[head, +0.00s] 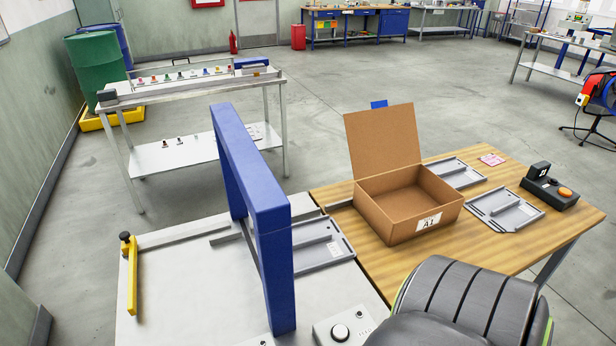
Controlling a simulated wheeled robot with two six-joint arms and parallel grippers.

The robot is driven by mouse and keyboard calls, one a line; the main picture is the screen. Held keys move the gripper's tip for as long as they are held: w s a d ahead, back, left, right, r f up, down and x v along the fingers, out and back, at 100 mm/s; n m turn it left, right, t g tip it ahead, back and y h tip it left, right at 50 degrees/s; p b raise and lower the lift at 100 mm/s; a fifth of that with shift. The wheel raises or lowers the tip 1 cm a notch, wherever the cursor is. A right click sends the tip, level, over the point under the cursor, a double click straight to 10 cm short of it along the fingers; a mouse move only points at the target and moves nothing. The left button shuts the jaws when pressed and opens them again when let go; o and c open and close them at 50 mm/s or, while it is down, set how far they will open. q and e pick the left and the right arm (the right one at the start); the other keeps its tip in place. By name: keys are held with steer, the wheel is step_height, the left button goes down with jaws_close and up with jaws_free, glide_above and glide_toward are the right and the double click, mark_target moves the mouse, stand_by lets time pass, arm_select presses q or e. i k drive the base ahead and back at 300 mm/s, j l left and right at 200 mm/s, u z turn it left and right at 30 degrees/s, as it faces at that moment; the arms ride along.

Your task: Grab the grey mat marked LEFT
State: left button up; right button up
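No mat with a readable LEFT mark shows. Several flat grey tray-like pieces lie on the tables. One grey piece (318,249) lies beside the blue gantry frame (266,212), partly hidden behind its near post, with a small white label too small to read. A second grey piece (506,211) lies on the wooden table right of the cardboard box. A third grey piece (458,172) lies behind the box, partly hidden by it. Neither of my grippers is in view.
An open cardboard box (411,215) labelled A1 stands on the wooden table (470,262). A dark device with an orange button (549,187) sits at its right. A yellow stop lever (132,275) and a grey knob box (345,326) stand on the pale table (190,300).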

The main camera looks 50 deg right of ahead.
mark_target(318, 244)
steer(key=j+z, duration=0.15)
steer(key=z, duration=0.25)
steer(key=j+z, duration=0.15)
steer(key=z, duration=0.25)
steer(key=j+z, duration=0.15)
steer(key=z, duration=0.2)
steer(key=j+z, duration=0.15)
steer(key=z, duration=0.25)
